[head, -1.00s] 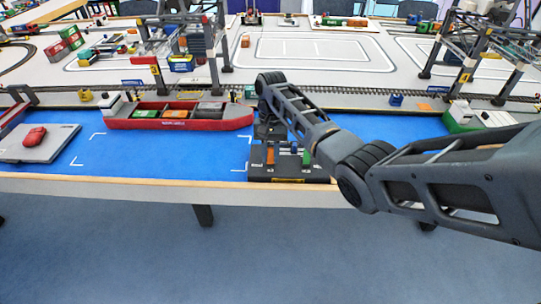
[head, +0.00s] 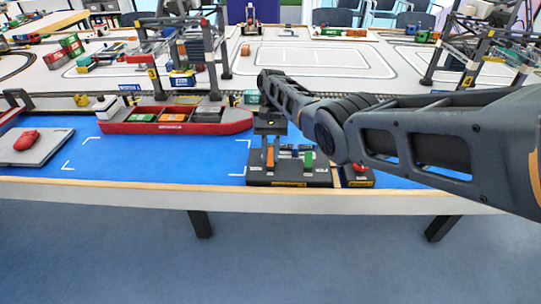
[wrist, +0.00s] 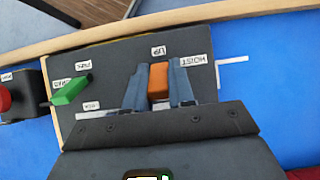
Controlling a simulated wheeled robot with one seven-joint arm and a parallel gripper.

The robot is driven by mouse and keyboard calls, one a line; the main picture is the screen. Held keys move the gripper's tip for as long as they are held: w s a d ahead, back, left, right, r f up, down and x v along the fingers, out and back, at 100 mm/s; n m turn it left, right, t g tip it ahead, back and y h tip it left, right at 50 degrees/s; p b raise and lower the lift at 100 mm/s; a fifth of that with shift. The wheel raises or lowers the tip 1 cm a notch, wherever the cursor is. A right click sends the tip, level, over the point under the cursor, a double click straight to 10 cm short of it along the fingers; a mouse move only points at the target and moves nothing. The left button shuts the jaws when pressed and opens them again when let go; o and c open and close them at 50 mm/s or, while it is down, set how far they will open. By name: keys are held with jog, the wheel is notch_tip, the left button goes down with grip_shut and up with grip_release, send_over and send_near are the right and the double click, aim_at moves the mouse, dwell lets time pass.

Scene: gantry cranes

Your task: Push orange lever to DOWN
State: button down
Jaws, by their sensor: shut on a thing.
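The lever's base and any DOWN label are hidden by the gripper. In the head view the orange lever (head: 270,157) looks roughly upright on the box at the table's front edge, with my gripper coming down from above and behind it.
A green lever (head: 308,158) stands on the same box, right of the orange one. A box with a red button (head: 359,168) adjoins at the right. A red ship (head: 180,126) lies to the left, and a grey plate (head: 28,148) farther left. Blue surface between is clear.

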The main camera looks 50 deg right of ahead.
jog(key=shift+w, duration=0.1)
jog(key=c, duration=1)
grip_release()
jog(key=shift+o, duration=0.2)
jog(key=b+v, duration=0.1)
jog(key=v, duration=0.6)
jog(key=shift+d+r, duration=0.25)
jog(key=shift+r, duration=0.05)
jog(key=shift+w, duration=0.15)
